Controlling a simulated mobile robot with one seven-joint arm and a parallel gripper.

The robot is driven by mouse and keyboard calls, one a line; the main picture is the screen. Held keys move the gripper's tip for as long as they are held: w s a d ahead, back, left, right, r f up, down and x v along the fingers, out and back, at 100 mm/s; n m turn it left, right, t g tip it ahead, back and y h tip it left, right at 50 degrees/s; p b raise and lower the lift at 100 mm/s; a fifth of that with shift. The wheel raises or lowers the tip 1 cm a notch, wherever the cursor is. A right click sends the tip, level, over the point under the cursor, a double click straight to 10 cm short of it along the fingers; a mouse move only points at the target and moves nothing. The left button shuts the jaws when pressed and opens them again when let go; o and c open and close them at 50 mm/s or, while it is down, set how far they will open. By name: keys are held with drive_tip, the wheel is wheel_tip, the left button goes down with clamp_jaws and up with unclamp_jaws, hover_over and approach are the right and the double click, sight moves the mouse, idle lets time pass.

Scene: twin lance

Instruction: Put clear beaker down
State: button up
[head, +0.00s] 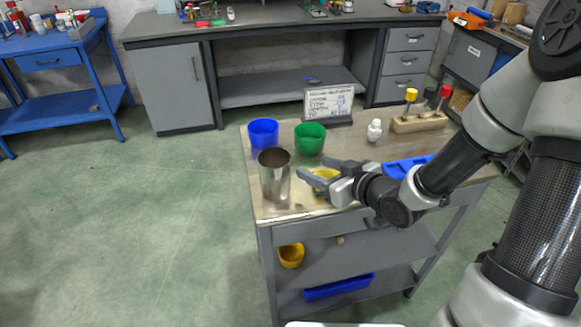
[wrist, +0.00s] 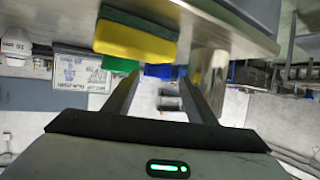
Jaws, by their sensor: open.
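The beaker (head: 275,178) looks grey and shiny, like metal or smoky glass. It stands upright on the cart top near its front left corner. My gripper (head: 307,180) is open and empty, just right of the beaker, with its fingers pointing left towards it. In the wrist view, which shows the scene upside down, the beaker (wrist: 207,78) is beside and beyond the right finger, not between the fingers (wrist: 160,84). Whether a finger touches it I cannot tell.
A yellow and green sponge (wrist: 137,38) lies close to my gripper. Blue (head: 263,135) and green (head: 310,138) bins stand behind the beaker, with a sign (head: 329,103) behind them. A white bottle (head: 374,130), a wooden block (head: 420,122) and a blue tray (head: 408,165) are to the right.

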sight(296, 161)
drive_tip(key=b+x, duration=0.1)
drive_tip(key=x, duration=0.9)
drive_tip(key=shift+w+a+f+b, duration=0.1)
drive_tip(key=shift+w+f+b, duration=0.1)
drive_tip(key=shift+b, duration=0.15)
drive_tip(key=shift+r, duration=0.1)
drive_tip(key=shift+c, duration=0.4)
drive_tip(key=c, duration=0.8)
